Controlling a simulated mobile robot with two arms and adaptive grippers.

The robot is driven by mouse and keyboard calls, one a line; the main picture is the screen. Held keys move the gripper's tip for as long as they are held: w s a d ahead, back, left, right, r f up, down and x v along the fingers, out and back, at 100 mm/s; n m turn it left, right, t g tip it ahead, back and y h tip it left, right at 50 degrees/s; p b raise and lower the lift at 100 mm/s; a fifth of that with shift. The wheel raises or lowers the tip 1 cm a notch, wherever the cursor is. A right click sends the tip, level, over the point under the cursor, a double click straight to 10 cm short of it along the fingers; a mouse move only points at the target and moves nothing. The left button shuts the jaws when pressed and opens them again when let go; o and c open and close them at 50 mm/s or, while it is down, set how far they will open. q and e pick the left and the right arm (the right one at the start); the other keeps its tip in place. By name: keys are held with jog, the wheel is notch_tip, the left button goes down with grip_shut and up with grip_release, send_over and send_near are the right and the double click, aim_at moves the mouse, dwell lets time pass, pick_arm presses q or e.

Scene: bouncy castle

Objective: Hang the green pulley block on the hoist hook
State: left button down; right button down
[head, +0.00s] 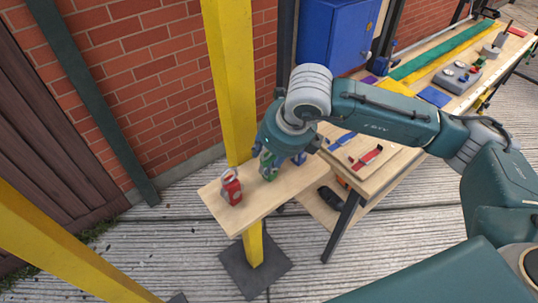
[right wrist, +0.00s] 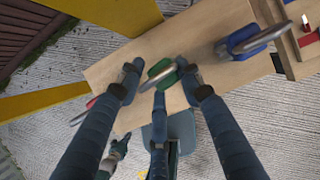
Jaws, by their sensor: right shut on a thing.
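The green pulley block (head: 268,172) is at the small wooden shelf between the red and blue ones. My right gripper (head: 270,158) comes down over it from above. In the right wrist view the green block (right wrist: 160,70) with its metal ring lies between the fingers (right wrist: 160,84), which are shut on it. I cannot tell whether it still touches the shelf. What looks like my left gripper (right wrist: 117,150) shows small at the bottom of the right wrist view, its jaws unclear. I cannot make out the hoist hook in either view.
A red pulley block (head: 231,188) stands left of the green one, and a blue one (head: 299,159) to its right. The shelf (head: 248,214) is on a yellow post (head: 231,70). A workbench (head: 388,160) with tools and a blue cabinet (head: 335,35) stand to the right.

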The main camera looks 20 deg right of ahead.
jog(key=c, duration=1.2)
grip_release()
jog(key=shift+f, duration=0.15)
jog(key=b+v, duration=0.3)
jog(key=v, duration=0.1)
jog(key=shift+s+r, duration=0.25)
jog(key=shift+r, duration=0.1)
send_near(267, 160)
jog(key=shift+v, duration=0.75)
